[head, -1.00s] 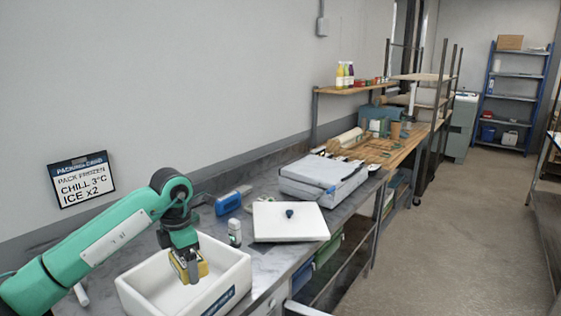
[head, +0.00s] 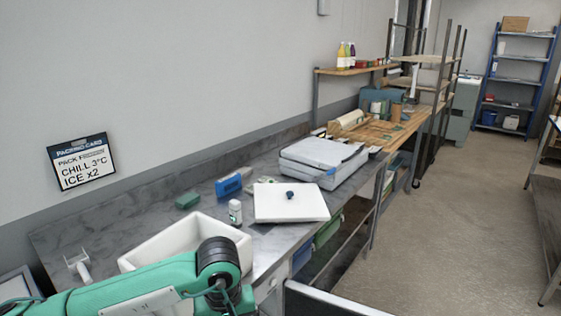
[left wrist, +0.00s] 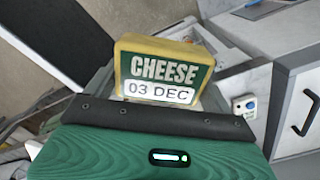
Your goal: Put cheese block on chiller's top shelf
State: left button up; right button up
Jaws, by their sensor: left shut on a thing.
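The cheese block (left wrist: 160,75), yellow with a green "CHEESE 03 DEC" label, is in the left wrist view. My left gripper (left wrist: 158,98) is shut on it and holds it clear of the surfaces behind. In the head view my left arm crosses the bottom and hides the gripper and the block. The chiller's top shelf is not recognisable in either view. A grey-white cabinet front with a black handle (left wrist: 305,115) stands at the right of the left wrist view; I cannot tell if it is the chiller. My right gripper is out of view.
A white open box (head: 135,262) stands on the grey counter, partly behind my arm. Beside it are a small white bottle (head: 235,211) and a white lid with a dark knob (head: 262,215). A dark-edged white panel (head: 325,303) is at the bottom.

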pick_arm(q)
jog(key=s+d+f+m, duration=0.2)
jog(key=s+m, duration=0.3)
jog(key=m, duration=0.1)
jog(key=w+a+f+n, duration=0.1)
jog(key=a+n, duration=0.1)
jog(key=a, duration=1)
jog(key=shift+w+a+n, duration=0.3)
jog(key=shift+w+a, duration=0.1)
